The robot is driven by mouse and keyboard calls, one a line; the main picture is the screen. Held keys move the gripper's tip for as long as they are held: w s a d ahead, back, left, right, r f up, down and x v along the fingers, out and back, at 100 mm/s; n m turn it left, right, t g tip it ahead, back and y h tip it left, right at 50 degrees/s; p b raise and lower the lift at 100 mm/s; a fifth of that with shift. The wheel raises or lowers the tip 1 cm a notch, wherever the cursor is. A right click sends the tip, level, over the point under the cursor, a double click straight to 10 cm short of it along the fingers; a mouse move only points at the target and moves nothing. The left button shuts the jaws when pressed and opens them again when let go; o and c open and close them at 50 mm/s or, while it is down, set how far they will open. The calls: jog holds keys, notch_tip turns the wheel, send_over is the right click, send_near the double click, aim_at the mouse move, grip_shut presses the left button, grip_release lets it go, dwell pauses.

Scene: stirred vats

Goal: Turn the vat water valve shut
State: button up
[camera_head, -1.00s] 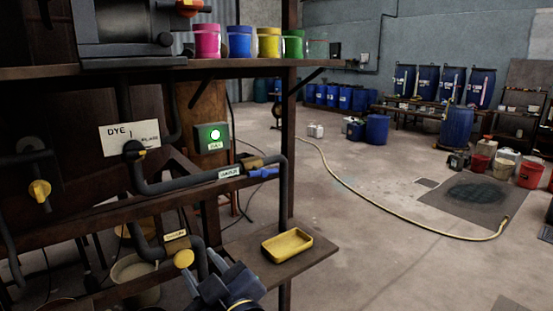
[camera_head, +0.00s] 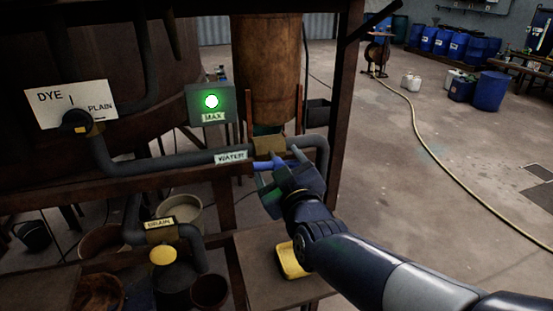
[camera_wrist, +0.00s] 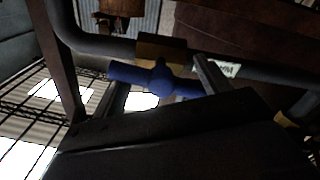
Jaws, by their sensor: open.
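The water valve has a brass-coloured body (camera_head: 268,145) on a dark pipe beside a WATER label (camera_head: 231,156). Its blue handle (camera_head: 262,166) is partly hidden by my gripper in the head view. My gripper (camera_head: 279,166) is open right at the handle. In the wrist view the blue handle (camera_wrist: 155,78) lies roughly along the pipe, with its hub between my two spread fingers (camera_wrist: 161,74). I cannot tell whether either finger touches it.
A drain valve with a yellow knob (camera_head: 163,254) sits lower left. A DYE/PLAIN sign (camera_head: 70,104) and a lit green lamp (camera_head: 211,101) are above. A wooden post (camera_head: 345,100) stands close right of the valve. A yellow tray (camera_head: 291,262) lies below my arm.

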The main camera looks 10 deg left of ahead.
jog(key=shift+x, duration=0.95)
jog(key=shift+c, duration=0.2)
